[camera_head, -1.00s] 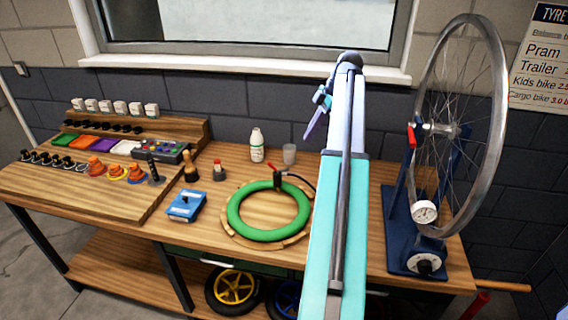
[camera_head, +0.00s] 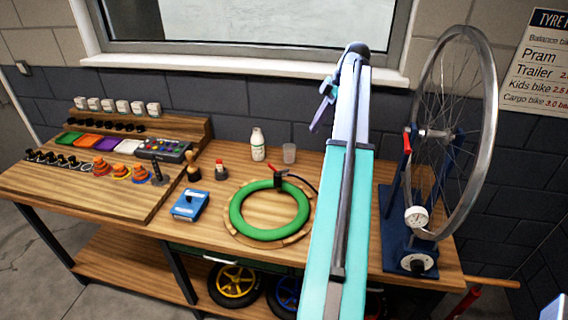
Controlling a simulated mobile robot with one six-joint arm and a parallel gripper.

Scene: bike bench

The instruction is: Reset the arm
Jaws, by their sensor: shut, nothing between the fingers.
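My arm (camera_head: 339,200) stretches up from the bottom of the head view over the bench, between the green tube ring and the wheel stand. My gripper (camera_head: 322,108) hangs at its far end, to the left of the top joint and in front of the wall below the window sill. Its fingers look together, with nothing between them. It is apart from everything on the bench.
The bench (camera_head: 240,165) bears a green ring (camera_head: 240,227), a blue box (camera_head: 188,205), a white bottle (camera_head: 257,145) and a clear cup (camera_head: 289,154). A spoked wheel (camera_head: 489,130) stands upright in a blue stand (camera_head: 391,245) at right. Small parts fill the left side.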

